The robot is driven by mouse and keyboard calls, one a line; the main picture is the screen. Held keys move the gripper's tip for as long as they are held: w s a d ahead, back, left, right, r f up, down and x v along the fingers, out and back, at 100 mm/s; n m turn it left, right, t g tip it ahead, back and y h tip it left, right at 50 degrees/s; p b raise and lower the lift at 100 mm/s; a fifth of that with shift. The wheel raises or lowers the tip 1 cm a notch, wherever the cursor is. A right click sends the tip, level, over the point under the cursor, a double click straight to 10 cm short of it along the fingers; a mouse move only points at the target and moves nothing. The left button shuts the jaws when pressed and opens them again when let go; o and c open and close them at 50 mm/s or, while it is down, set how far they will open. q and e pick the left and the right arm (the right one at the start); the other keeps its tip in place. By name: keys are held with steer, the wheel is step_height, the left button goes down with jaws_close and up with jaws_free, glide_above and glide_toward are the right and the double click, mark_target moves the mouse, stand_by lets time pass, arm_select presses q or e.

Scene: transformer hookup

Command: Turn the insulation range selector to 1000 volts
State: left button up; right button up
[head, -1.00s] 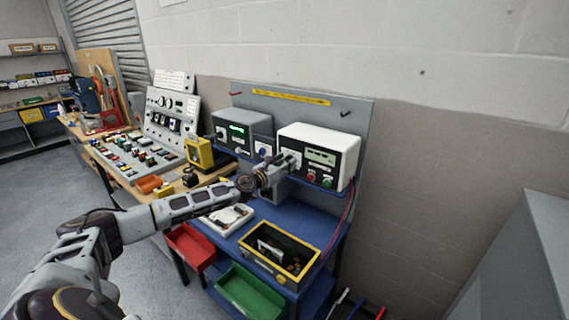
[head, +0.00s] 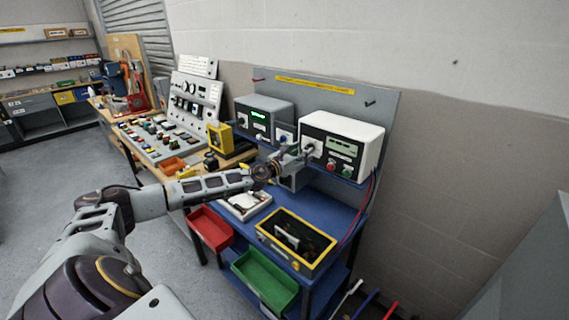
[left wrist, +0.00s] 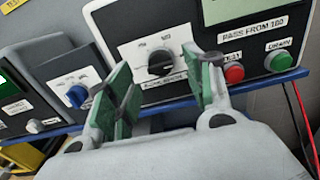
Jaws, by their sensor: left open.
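The insulation range selector appears to be the black knob (left wrist: 160,62) on a white plate with small markings, on the dark front of the white tester box (head: 343,128). Its marks are too small to read surely, and so is its exact setting. In the left wrist view my left gripper (left wrist: 168,78) is open, with green-padded fingers left and right of the knob. The fingertips are close to the knob; I cannot tell whether they touch it. My right gripper is not in view.
Red (left wrist: 234,73) and green (left wrist: 279,61) buttons sit right of the knob. A grey box with a blue knob (left wrist: 77,95) stands to the left. Below are a yellow-rimmed bin (head: 262,236), a red bin (head: 210,228) and a green bin (head: 265,282). Red cables (head: 365,205) hang at the right.

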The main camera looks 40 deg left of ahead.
arm_select(q)
steer(key=s, duration=0.9)
steer(key=shift+s+a, duration=0.2)
steer(key=shift+a, duration=0.15)
stand_by(0.7)
stand_by(0.5)
steer(key=shift+f, duration=0.1)
